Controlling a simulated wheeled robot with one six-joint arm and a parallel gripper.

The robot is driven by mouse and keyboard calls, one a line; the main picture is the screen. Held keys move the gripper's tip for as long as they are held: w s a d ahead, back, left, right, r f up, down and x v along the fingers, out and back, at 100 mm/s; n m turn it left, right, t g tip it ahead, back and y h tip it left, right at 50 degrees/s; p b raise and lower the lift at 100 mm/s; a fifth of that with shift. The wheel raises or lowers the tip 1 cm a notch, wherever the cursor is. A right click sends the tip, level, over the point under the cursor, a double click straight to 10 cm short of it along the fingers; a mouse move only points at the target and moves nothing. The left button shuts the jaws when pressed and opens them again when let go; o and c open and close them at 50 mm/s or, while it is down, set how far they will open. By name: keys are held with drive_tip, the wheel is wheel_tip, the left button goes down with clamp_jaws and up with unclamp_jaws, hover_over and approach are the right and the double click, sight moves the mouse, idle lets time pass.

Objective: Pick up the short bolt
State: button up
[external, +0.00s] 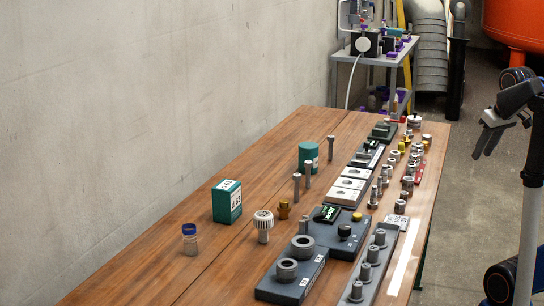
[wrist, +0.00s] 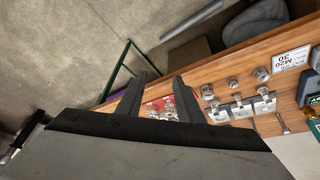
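Several grey bolt-like pieces stand upright on the wooden table in the external view: one bolt (external: 297,187), a second bolt (external: 308,175) close behind it, and a third bolt (external: 331,148) farther back. I cannot tell for sure which is the short bolt. In the wrist view a grey bolt (wrist: 283,123) shows near the right edge. My gripper (external: 481,155) is off the right side of the table, apart from everything. In the wrist view my gripper (wrist: 158,82) has its two dark fingers spread with nothing between them.
The table (external: 165,260) holds a green box (external: 227,202), a green cylinder (external: 309,157), a jar (external: 190,240) and a dark fixture with rings (external: 268,284). Fittings crowd its right side. The table's left part is mostly clear. A grey cart (external: 378,55) stands behind.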

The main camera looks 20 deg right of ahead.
drive_tip(key=w+a+n+h, duration=0.3)
drive_tip(key=w+a+n, duration=0.4)
drive_tip(key=w+n, duration=0.4)
drive_tip(key=w+a+n+t, duration=0.2)
drive_tip(key=w+a+n, duration=0.1)
drive_tip(key=a+n, duration=0.3)
drive_tip(key=w+a+n+t, duration=0.1)
drive_tip(key=w+a+n, duration=0.2)
drive_tip(key=a, duration=0.4)
drive_tip(key=s+a+n+t, duration=0.1)
drive_tip(key=a+n+t, duration=0.2)
drive_tip(key=a+n, duration=0.9)
drive_tip(key=n+t+y, duration=0.3)
drive_tip(key=n, duration=0.1)
approach(297, 188)
wheel_tip(297, 188, up, 8)
drive_tip(key=s+d, duration=0.1)
drive_tip(key=s, duration=0.1)
drive_tip(key=f, duration=0.4)
drive_tip(key=shift+s+f, duration=0.2)
drive_tip(key=shift+s, duration=0.05)
drive_tip(key=shift+w+f, duration=0.1)
drive_tip(key=shift+f, duration=0.3)
drive_tip(key=x, duration=1.1)
drive_tip(key=shift+w+a+f, duration=0.15)
drive_tip(key=shift+a, duration=0.1)
drive_tip(key=shift+a+f+x, duration=0.1)
drive_tip(key=shift+x, duration=1.35)
drive_tip(key=shift+a+f+x, duration=0.1)
drive_tip(key=shift+x, duration=1.4)
